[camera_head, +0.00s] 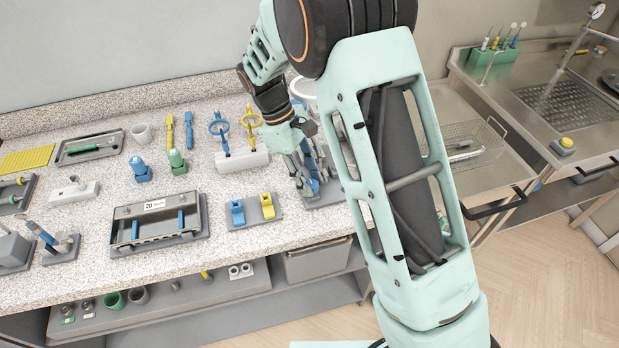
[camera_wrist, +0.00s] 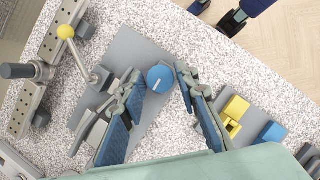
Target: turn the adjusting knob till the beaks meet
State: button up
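The adjusting knob (camera_wrist: 160,79), a round blue knob with a white line on top, sits on a grey base plate (camera_wrist: 143,50) in the wrist view. My gripper (camera_wrist: 159,74) is open, its fingertips on either side of the knob with narrow gaps apparent; contact cannot be made out. Grey metal parts show beside and behind the left finger. The beaks cannot be picked out, so whether they touch is hidden. In the head view my gripper (camera_head: 309,183) reaches down over the grey plate (camera_head: 325,197) near the counter's front edge, covering most of the fixture.
A holder with a blue and a yellow block (camera_head: 267,206) lies to the left. A wire basket (camera_head: 470,140) is to the right. Several stands and trays fill the counter's left part.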

jog(key=shift+o, duration=1.1)
jog(key=v, duration=1.2)
